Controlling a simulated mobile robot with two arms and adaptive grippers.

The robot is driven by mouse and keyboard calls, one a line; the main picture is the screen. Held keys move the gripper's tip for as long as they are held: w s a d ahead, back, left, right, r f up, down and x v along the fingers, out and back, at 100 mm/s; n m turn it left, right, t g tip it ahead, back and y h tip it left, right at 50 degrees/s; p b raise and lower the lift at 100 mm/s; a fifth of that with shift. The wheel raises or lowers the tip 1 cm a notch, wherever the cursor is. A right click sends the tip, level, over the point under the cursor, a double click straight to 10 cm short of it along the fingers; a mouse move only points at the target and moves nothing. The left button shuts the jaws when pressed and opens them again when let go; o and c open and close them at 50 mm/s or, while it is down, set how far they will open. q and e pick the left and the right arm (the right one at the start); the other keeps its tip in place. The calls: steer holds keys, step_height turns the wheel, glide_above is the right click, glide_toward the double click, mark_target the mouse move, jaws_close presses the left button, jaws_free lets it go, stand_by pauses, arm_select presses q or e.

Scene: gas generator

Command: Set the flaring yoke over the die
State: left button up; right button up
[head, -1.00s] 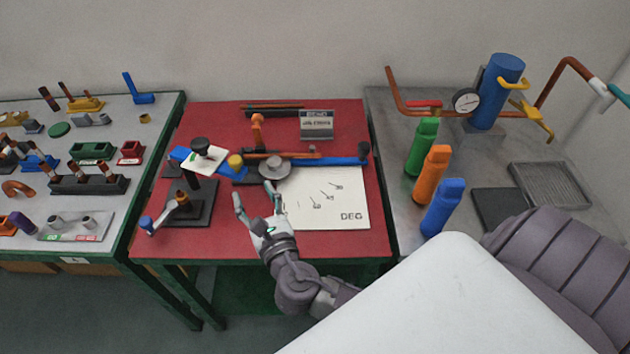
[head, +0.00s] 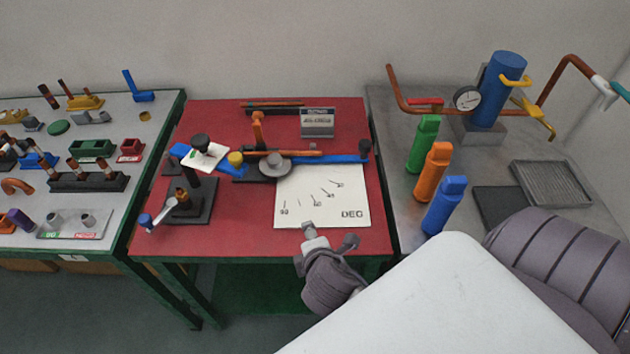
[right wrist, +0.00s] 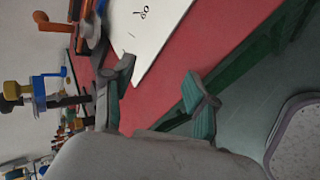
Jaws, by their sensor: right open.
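On the left of the red table, a black base (head: 205,211) carries a post, a small copper-coloured piece (head: 182,196) and a grey crank with a blue knob (head: 146,220). Above it are a blue bar (head: 181,152), a white plate with a black knob (head: 201,143) and a yellow knob (head: 236,159). I cannot tell which of these are the flaring yoke and die, or whether they touch. My right gripper (head: 330,236) is open and empty at the table's front, right of and apart from them. Its spread fingers show in the right wrist view (right wrist: 160,92). My left gripper is out of view.
A white DEG sheet (head: 322,200) lies in front of a tube-bending tool with a blue bar (head: 338,160). Green, orange and blue bottles (head: 444,206) stand on the right bench. A crowded parts table (head: 115,210) is at left.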

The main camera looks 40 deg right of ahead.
steer(key=shift+s+f+m+g, duration=0.3)
steer(key=shift+s+f+m, duration=0.15)
steer(key=shift+m, duration=0.25)
